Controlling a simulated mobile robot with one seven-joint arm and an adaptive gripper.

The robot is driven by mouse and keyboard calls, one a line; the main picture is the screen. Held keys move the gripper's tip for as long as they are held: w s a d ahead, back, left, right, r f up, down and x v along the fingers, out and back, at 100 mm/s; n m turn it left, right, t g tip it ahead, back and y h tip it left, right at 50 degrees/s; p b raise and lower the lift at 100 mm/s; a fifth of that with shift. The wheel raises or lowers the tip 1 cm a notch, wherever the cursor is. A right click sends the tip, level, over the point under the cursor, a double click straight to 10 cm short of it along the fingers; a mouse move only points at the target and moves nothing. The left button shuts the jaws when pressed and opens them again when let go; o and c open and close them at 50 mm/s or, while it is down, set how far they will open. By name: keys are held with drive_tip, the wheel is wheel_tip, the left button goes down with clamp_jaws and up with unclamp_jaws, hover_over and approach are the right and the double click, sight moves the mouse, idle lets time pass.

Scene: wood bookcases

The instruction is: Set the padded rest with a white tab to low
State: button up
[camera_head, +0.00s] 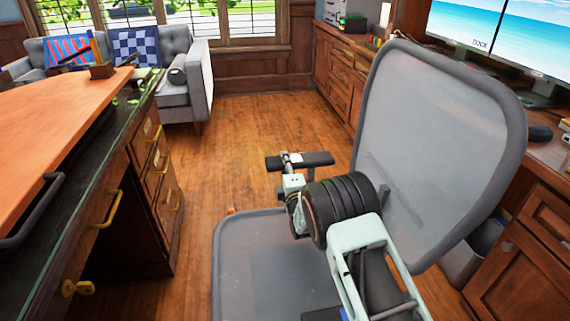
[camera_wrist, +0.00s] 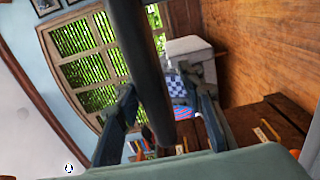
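The padded rest (camera_head: 318,159) is a dark bar beyond my wrist in the head view, beside the chair's seat. A small white tab (camera_head: 296,157) shows near its middle. My gripper (camera_head: 287,160) is at this rest, partly hidden by my own wrist. In the wrist view, a dark bar (camera_wrist: 148,70), apparently the rest, runs between the two fingers of my gripper (camera_wrist: 168,120). Gaps show on both sides of the bar, so the fingers are open around it. The tab cannot be made out there.
The grey chair's back (camera_head: 430,130) stands right of my arm, and its seat (camera_head: 255,260) lies below. A desk (camera_head: 60,115) with drawers is at left. A sofa (camera_head: 185,90) stands at the back. Wooden floor (camera_head: 240,130) is clear between desk and chair.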

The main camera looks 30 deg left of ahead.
drive_tip(key=shift+r, duration=0.1)
drive_tip(key=v, duration=1.2)
idle(0.4)
